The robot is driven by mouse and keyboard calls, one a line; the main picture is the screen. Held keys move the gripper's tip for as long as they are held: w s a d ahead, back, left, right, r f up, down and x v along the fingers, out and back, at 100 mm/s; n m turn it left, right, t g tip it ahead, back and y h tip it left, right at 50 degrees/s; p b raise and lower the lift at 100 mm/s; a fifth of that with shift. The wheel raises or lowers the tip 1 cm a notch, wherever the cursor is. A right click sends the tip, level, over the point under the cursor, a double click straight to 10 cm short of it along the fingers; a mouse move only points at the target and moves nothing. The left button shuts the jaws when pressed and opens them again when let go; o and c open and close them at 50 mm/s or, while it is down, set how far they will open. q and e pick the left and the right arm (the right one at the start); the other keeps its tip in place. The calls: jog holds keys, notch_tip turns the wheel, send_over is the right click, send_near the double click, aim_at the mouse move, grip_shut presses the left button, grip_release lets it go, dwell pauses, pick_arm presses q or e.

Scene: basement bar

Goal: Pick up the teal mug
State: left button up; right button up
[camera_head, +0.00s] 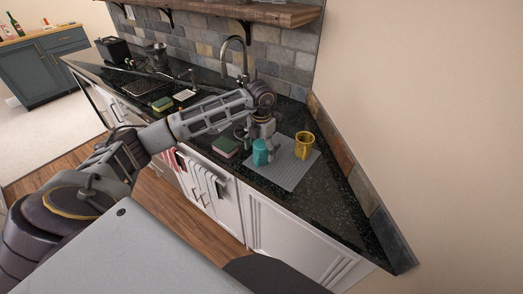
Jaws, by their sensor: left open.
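The teal mug (260,153) stands at the left edge of a grey ribbed mat (289,175) on the dark counter. My left arm reaches in from the left, and its gripper (262,138) points down right at the mug's top, seen just above and behind it. The left gripper is open. Its fingertips are small and partly hidden, so I cannot tell whether they touch the mug. My right gripper is not in view.
A yellow mug (304,145) stands on the mat just right of the teal one. A green and dark red box-like item (225,147) lies left of the mat. A faucet (236,55) rises behind. The counter (340,212) is clear toward the front right.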

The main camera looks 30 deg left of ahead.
pick_arm(q)
notch_tip(320, 180, down, 2)
jog(key=shift+f, duration=0.1)
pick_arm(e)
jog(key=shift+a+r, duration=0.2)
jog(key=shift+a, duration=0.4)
pick_arm(q)
jog(key=shift+c, duration=0.3)
jog(key=c, duration=1.1)
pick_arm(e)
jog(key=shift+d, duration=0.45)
